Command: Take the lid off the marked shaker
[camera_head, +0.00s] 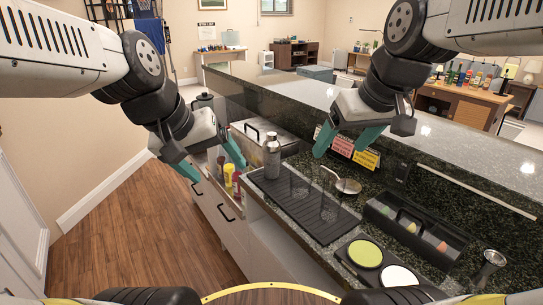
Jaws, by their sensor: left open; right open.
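A silver shaker (271,158) with its lid (271,138) on stands upright at the far left end of a black bar mat (285,205). I cannot make out a mark on it at this size. My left gripper (213,167) is open and empty, left of the shaker and above the counter's front side near some bottles. My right gripper (346,142) is open and empty, to the right of the shaker and above the back of the counter. Neither gripper touches the shaker.
A black caddy (420,232), a jigger (489,266) and two round dishes (365,254) are at right. A metal box (256,136) stands behind the shaker. Colored bottles (229,178) stand at left.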

